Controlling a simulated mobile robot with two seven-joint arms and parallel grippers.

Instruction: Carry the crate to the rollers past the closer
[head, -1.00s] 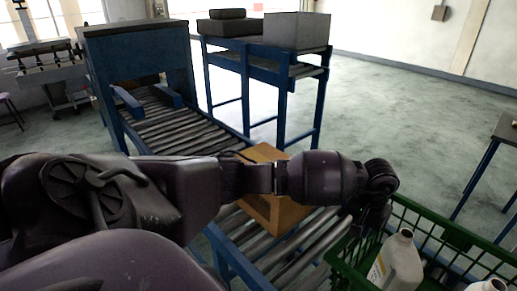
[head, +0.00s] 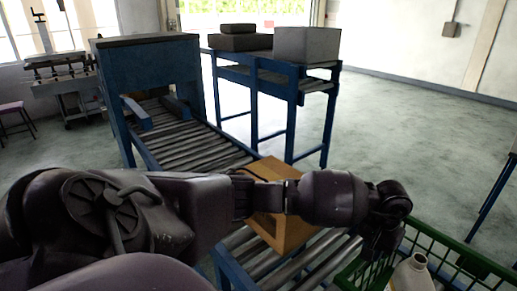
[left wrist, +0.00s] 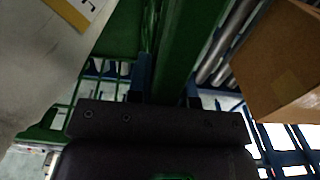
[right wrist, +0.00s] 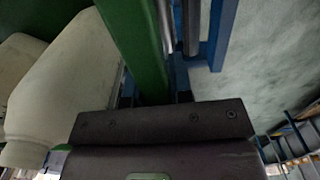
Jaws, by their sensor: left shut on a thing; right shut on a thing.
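The green crate (head: 459,251) is at the lower right of the head view, with a pale jug (head: 412,275) inside. My left gripper (left wrist: 165,95) is shut on the crate's green rim (left wrist: 180,50) in the left wrist view. My right gripper (right wrist: 155,95) is shut on the rim (right wrist: 138,45) in the right wrist view, beside pale jugs (right wrist: 70,80). In the head view my left arm reaches across to the crate; the left fingers are hidden there and the right gripper is out of frame. The rollers (head: 190,145) run toward the blue-framed closer (head: 150,75).
A cardboard box (head: 282,225) sits on the near rollers, partly behind my left arm, left of the crate. A blue stand (head: 292,100) with a grey box (head: 307,45) stands beyond. Open floor (head: 400,130) lies to the right.

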